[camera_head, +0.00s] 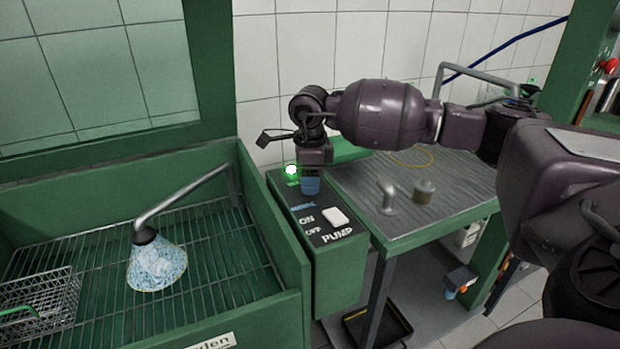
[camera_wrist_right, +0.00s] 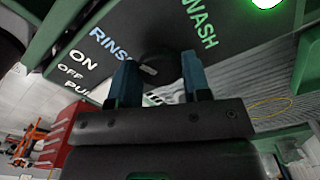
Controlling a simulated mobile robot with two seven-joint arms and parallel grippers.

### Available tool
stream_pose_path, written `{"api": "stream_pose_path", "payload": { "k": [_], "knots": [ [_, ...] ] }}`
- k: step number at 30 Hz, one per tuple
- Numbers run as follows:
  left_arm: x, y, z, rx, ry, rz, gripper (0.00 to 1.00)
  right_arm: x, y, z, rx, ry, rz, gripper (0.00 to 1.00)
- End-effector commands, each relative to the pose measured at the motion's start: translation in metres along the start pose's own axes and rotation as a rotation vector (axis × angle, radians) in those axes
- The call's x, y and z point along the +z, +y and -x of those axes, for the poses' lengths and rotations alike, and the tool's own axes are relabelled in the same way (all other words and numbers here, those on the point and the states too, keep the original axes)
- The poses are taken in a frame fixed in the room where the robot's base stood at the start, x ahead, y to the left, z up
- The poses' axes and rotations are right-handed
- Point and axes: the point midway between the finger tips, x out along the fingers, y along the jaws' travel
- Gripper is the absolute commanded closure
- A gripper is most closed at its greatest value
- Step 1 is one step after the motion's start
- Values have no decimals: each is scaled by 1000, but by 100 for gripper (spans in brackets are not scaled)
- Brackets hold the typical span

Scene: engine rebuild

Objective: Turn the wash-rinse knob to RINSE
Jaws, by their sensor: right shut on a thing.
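The control panel (camera_head: 328,226) is a dark plate on a green box beside the wash tub. My right gripper (camera_head: 311,185) points down at its far part, in front of a lit green lamp (camera_head: 291,170). In the right wrist view, the blue fingers of my right gripper (camera_wrist_right: 160,85) are closed about the wash-rinse knob, a small grey piece of which (camera_wrist_right: 148,70) shows between them. The word RINSE (camera_wrist_right: 110,43) is left of the fingers and WASH (camera_wrist_right: 200,22) is above right. The knob's pointing direction is mostly hidden. My left gripper is not in view.
A white pump switch (camera_head: 336,217) sits nearer on the panel. The tub (camera_head: 305,262) at left holds a nozzle with a bluish spray cone (camera_head: 157,267) and a wire basket (camera_head: 40,305). A ribbed bench (camera_head: 455,187) at right carries a grey cylinder (camera_head: 424,191).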

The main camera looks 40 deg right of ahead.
Motion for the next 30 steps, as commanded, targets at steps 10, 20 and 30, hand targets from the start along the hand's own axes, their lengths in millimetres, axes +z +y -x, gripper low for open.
{"api": "stream_pose_path", "payload": {
  "k": [10, 20, 30],
  "knots": [
    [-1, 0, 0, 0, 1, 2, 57, 0, 0, 0, -1, 0, 0, 31],
    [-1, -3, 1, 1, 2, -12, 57, 0, 0, 8, -2, -1, -1, 31],
    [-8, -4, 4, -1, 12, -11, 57, 0, 0, 65, -6, -4, -1, 31]
  ]
}}
